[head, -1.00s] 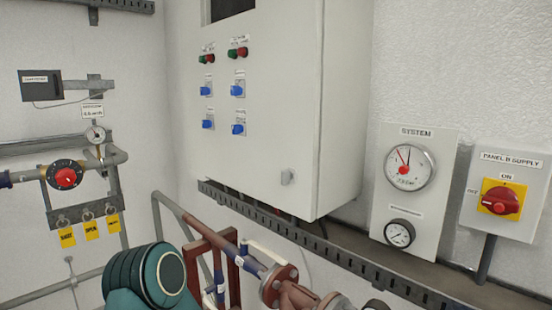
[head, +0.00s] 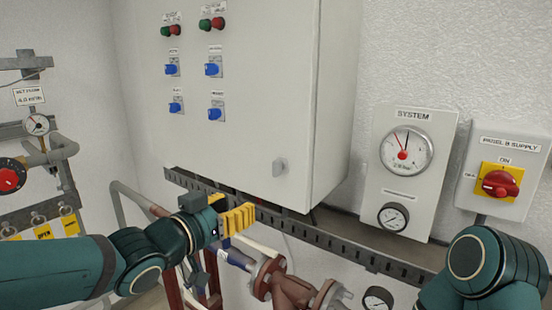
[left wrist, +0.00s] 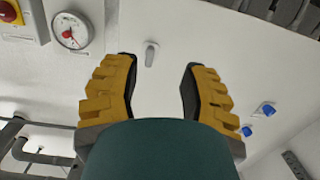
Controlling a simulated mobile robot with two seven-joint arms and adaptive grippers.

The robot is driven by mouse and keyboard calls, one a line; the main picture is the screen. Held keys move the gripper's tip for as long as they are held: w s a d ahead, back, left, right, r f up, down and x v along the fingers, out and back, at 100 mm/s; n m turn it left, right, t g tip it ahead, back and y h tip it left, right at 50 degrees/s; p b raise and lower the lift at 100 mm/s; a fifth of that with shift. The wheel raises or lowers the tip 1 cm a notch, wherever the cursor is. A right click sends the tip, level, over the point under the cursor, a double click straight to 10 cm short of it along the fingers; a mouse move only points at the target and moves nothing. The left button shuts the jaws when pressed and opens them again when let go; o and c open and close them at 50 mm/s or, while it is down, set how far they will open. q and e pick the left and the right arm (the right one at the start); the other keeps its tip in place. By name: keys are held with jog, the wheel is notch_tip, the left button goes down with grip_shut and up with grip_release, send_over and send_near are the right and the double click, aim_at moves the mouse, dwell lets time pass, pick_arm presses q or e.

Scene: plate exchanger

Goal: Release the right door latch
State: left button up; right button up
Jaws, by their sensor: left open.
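The door latch, a small light-grey handle (head: 280,167), sits low on the right side of the pale cabinet door (head: 235,150). It points downward. My left gripper (head: 240,219), with yellow fingers, is below and left of the latch in the head view, apart from it. In the left wrist view the latch (left wrist: 151,53) shows beyond and between the open, empty fingers (left wrist: 160,66). My right arm shows at the lower right of the head view, but its gripper is out of the picture.
A slotted trunking rail (head: 330,243) runs below the cabinet. Reddish flanged pipework (head: 268,279) lies beneath my left gripper. A gauge panel (head: 408,160) and a red rotary switch (head: 500,183) are on the right wall. The space before the door is clear.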

aim_at(274, 168)
pick_arm(q)
notch_tip(274, 168, up, 4)
jog(key=shift+m+t+h, duration=0.3)
jog(key=shift+m+h, duration=0.1)
jog(key=p+x, duration=0.1)
jog(key=x, duration=1.1)
jog(key=shift+w+d, duration=0.15)
jog(key=shift+d, duration=0.3)
jog(key=shift+c, duration=0.3)
grip_shut()
